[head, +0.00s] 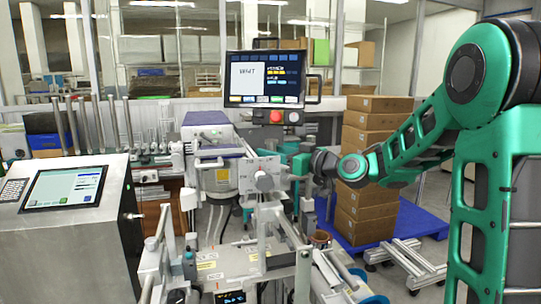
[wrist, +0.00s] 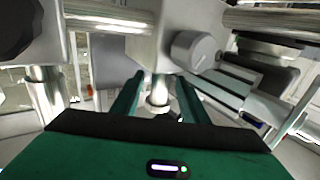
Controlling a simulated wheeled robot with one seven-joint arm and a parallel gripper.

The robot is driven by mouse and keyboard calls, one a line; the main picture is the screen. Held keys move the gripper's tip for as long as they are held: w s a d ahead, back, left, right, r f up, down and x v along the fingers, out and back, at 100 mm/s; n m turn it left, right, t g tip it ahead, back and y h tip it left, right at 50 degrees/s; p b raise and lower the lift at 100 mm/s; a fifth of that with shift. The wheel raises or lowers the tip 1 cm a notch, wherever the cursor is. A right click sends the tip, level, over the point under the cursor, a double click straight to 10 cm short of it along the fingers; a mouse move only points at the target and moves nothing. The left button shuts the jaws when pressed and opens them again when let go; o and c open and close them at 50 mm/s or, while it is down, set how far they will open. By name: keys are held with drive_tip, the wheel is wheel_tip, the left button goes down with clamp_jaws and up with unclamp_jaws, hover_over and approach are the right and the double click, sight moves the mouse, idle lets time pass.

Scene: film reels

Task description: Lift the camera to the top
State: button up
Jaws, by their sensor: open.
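A pale block with a round knob, which appears to be the camera unit (head: 252,182), sits on the metal frame in the middle of the head view. No lens shows, so I cannot be sure it is the camera. In the wrist view a pale block (wrist: 190,22) with a grey round knob (wrist: 195,50) fills the top middle. My gripper (wrist: 158,92) is open, its two green fingers on either side of a short metal post (wrist: 159,90) below the block. I cannot tell whether the fingers touch the post. In the head view my gripper (head: 290,182) is close to the block's right side, its fingertips partly hidden.
Metal rails (wrist: 105,22) cross close to my gripper. A monitor (head: 266,78) stands behind the machine, with a red button (head: 276,116) below it. A steel console (head: 75,225) stands at left. Stacked cardboard boxes (head: 372,150) stand on a blue pallet (head: 420,222) at right.

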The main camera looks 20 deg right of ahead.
sight(272, 140)
drive_tip(key=shift+w+a, duration=0.1)
drive_tip(key=shift+w, duration=0.05)
drive_tip(key=shift+c, duration=0.2)
clamp_jaws()
drive_tip(key=shift+r, duration=2.15)
drive_tip(key=shift+o, duration=0.2)
unclamp_jaws()
drive_tip(key=shift+a, duration=0.1)
